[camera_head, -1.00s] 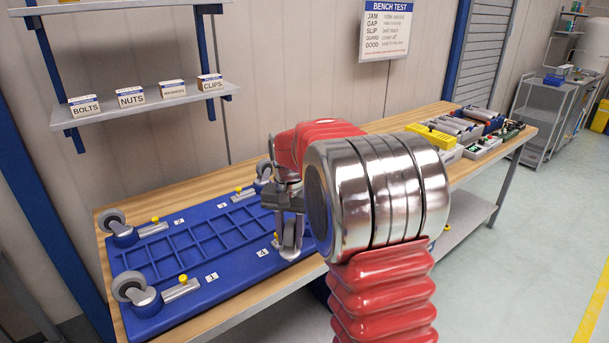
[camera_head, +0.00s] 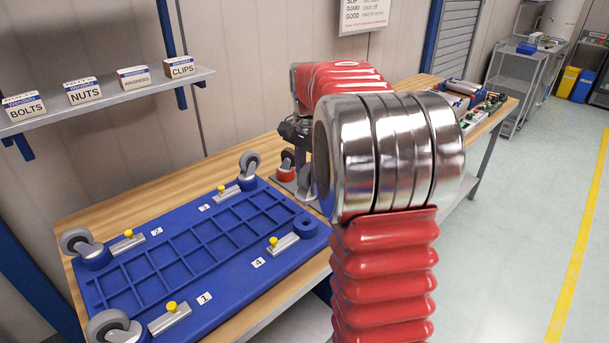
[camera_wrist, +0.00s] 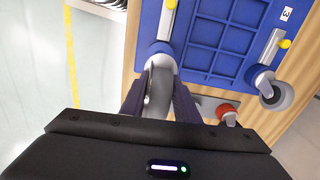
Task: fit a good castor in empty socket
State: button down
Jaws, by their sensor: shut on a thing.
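My gripper (camera_wrist: 158,98) is shut on the wheel of a grey castor (camera_wrist: 161,73). In the wrist view the held castor overlaps the corner socket; its height is unclear. The blue base plate (camera_head: 165,288) lies on the bench with grey castors at corners 1 (camera_head: 113,325), 2 (camera_head: 80,243) and 3 (camera_head: 249,163). Socket 4 (camera_head: 304,225) is an empty blue ring in the head view, beside a yellow-knobbed latch (camera_head: 283,244). A red-bodied castor (camera_head: 286,170) stands off the plate's far right end; it also shows in the wrist view (camera_wrist: 228,112). My arm hides most of the gripper in the head view.
The wooden bench (camera_head: 85,211) runs along the wall, with a shelf of labelled boxes (camera_head: 83,91) above. Devices (camera_head: 465,90) stand at the bench's far end. The floor (camera_head: 510,230) to the right is clear.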

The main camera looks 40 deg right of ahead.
aim_at(309, 165)
jog(key=shift+f, duration=0.1)
dwell(0.3)
jog(key=shift+f, duration=2.35)
jog(key=shift+f, duration=1.9)
jog(key=c, duration=1.3)
grip_release()
jog(key=shift+s, duration=0.1)
notch_tip(309, 165, up, 14)
jog(key=shift+f, duration=0.1)
